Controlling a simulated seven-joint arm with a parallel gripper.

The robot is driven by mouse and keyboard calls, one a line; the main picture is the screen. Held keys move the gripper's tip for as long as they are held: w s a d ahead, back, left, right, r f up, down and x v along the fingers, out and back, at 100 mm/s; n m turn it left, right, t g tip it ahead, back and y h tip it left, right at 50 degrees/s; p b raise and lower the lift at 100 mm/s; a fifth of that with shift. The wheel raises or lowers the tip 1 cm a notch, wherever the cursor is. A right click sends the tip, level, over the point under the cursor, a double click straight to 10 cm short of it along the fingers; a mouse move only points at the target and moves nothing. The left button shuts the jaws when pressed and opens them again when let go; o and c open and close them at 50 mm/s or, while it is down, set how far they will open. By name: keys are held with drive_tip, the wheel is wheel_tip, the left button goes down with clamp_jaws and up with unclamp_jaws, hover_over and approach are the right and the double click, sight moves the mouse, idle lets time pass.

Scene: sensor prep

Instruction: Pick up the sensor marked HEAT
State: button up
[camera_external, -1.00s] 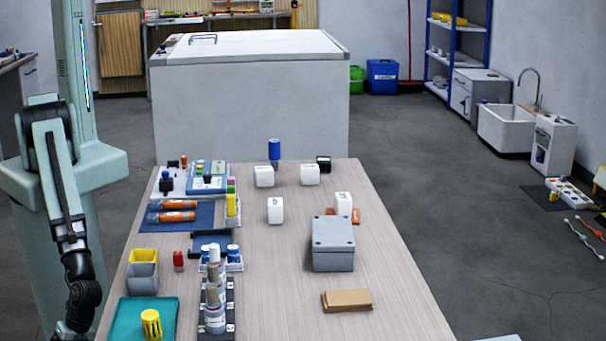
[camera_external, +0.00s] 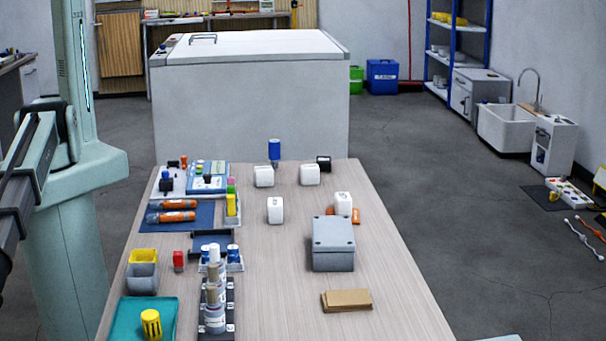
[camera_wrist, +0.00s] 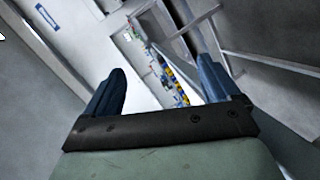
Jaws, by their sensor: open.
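Several white block-shaped units stand on the table and may be the sensors: one at the back (camera_external: 264,176), one to its right (camera_external: 310,175), one nearer the middle (camera_external: 275,210) and one at the right (camera_external: 343,204). Their markings are too small to read, so I cannot tell which is HEAT. My gripper (camera_wrist: 162,66) is open in the wrist view, with two blue fingers apart and nothing between them. It is out of frame in the external view, where only my arm shows at the left edge. No white unit can be made out in the wrist view.
A grey box (camera_external: 333,246) and brown blocks (camera_external: 346,300) are on the table's right half. Bottles in a dark rack (camera_external: 215,315), grey and yellow bins (camera_external: 142,275) and a teal mat (camera_external: 128,312) crowd the left. The table's centre is mostly clear.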

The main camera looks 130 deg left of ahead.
drive_tip(key=w+a+r+n+t, duration=0.15)
drive_tip(key=w+a+r, duration=0.35)
drive_tip(key=w+r, duration=0.6)
drive_tip(key=w+a+m+g+y, duration=0.15)
drive_tip(key=w+a, duration=0.25)
drive_tip(key=a, duration=1.3)
drive_tip(key=w+a+m+y, duration=0.1)
drive_tip(key=w+a+y, duration=0.2)
drive_tip(key=a, duration=1.3)
drive_tip(key=s+a+f+n+g+y, duration=0.1)
drive_tip(key=a, duration=0.8)
drive_tip(key=s+a+f+g+y, duration=0.1)
drive_tip(key=a+f, duration=0.1)
drive_tip(key=a, duration=0.7)
drive_tip(key=n+g+y, duration=0.5)
drive_tip(key=g+y, duration=0.1)
drive_tip(key=g, duration=0.1)
hover_over(275, 201)
drive_tip(key=f, duration=0.7)
drive_tip(key=shift+s+d+f, duration=0.2)
drive_tip(key=shift+s+d, duration=0.05)
drive_tip(key=shift+w+a+f, duration=0.15)
drive_tip(key=shift+f, duration=1.2)
drive_tip(key=shift+w+a+f, duration=0.1)
drive_tip(key=shift+f, duration=1.25)
drive_tip(key=c, duration=1.1)
